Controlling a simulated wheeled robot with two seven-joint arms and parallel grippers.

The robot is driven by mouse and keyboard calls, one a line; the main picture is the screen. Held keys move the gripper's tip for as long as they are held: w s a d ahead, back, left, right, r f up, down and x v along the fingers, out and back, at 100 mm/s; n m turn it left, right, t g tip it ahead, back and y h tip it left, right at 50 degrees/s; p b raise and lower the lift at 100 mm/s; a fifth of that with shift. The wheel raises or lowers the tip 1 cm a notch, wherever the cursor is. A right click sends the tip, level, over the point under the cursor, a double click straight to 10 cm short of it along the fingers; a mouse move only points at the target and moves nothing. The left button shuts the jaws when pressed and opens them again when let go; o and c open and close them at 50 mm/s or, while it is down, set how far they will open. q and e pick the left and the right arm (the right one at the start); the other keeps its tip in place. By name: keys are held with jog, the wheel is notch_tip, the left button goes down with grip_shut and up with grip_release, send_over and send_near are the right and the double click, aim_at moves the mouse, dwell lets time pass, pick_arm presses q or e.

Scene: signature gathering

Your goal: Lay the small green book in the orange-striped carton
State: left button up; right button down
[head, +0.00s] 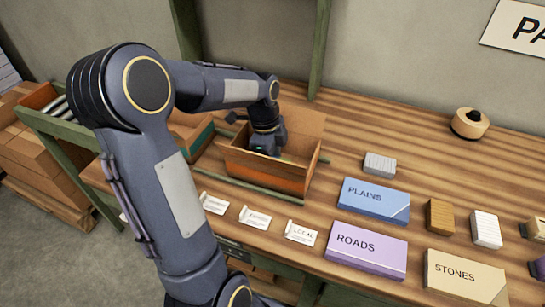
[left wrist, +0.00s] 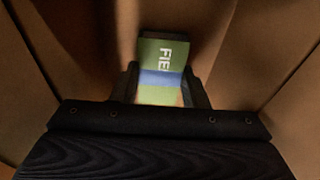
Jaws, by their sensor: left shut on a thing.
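The orange-striped carton (head: 262,178) stands open on the wooden table, left of the picture's middle in the head view. My left gripper (head: 268,148) reaches down into it from above. In the left wrist view, the small green book (left wrist: 162,55), with a blue band and the white letters "FIE", is between the two fingers of my left gripper (left wrist: 160,88), which is shut on it. Brown carton walls (left wrist: 262,45) surround it there. I cannot tell whether the book touches the carton floor. My right gripper is out of view.
Another carton (head: 190,132) with a teal stripe stands to the left, partly behind my arm. Label cards (head: 255,217) lie in front. Right of the carton are the blue PLAINS (head: 373,199), purple ROADS (head: 366,248) and cream STONES (head: 465,279) blocks. The back right table is mostly clear.

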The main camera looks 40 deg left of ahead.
pick_arm(q)
jog(key=shift+f, duration=0.4)
jog(key=o, duration=1)
jog(key=shift+o, duration=0.2)
notch_tip(320, 180, up, 17)
jog(key=p, duration=1.3)
jog(key=shift+r, duration=0.1)
jog(key=s+d+r+n+t+h, duration=0.2)
jog(key=s+d+n+t, duration=0.3)
jog(key=s+d+n, duration=0.8)
jog(key=s+n, duration=0.3)
jog(key=s, duration=0.1)
jog(key=shift+d+r, duration=0.2)
jog(key=shift+d, duration=0.2)
